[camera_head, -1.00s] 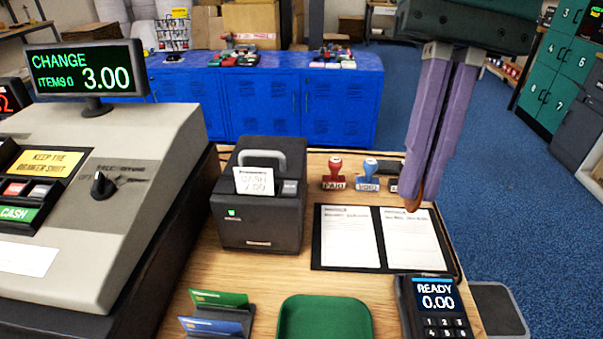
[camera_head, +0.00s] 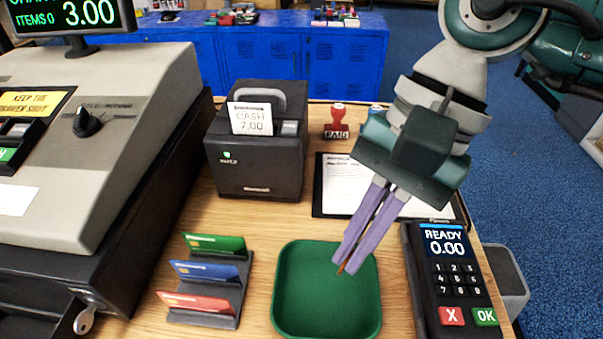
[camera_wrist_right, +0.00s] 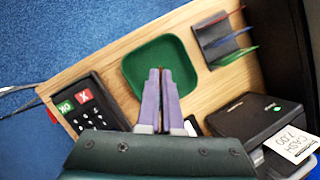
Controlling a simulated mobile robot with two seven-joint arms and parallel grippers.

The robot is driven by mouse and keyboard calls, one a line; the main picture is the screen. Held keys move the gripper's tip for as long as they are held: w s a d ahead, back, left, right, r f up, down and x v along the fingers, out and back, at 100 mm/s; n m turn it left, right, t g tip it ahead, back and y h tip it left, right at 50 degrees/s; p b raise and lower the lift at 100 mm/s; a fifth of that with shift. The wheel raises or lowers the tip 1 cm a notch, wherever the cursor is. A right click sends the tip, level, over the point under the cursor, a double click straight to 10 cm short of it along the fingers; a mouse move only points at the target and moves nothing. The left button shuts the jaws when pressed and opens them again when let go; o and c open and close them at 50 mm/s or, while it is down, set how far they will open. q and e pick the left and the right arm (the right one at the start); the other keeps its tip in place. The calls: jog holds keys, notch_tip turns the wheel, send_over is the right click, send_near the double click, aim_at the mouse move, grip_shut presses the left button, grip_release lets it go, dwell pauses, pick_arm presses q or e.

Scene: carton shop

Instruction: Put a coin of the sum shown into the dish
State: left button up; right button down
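The green dish (camera_head: 308,300) lies on the wooden counter and looks empty; it also shows in the right wrist view (camera_wrist_right: 142,70). My right gripper (camera_head: 345,262) points down over the dish's right part, its purple fingers close together. A thin copper-brown edge, seemingly a coin (camera_head: 342,268), shows between the fingertips; its face and value are hidden. The fingers also show over the dish in the right wrist view (camera_wrist_right: 160,78). The register display (camera_head: 70,16) reads 3.00 beside "ITEMS 0". My left gripper is not in view.
A card reader (camera_head: 452,270) stands right of the dish, and a card rack (camera_head: 207,285) stands to its left. A black printer (camera_head: 255,150) with a "CASH 7.00" slip and a clipboard (camera_head: 335,185) are behind. The register (camera_head: 95,150) fills the left.

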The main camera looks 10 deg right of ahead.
jog(key=shift+f, duration=0.9)
jog(key=c, duration=1)
grip_release()
jog(key=b+v, duration=0.2)
jog(key=v, duration=0.8)
jog(key=shift+b, duration=0.3)
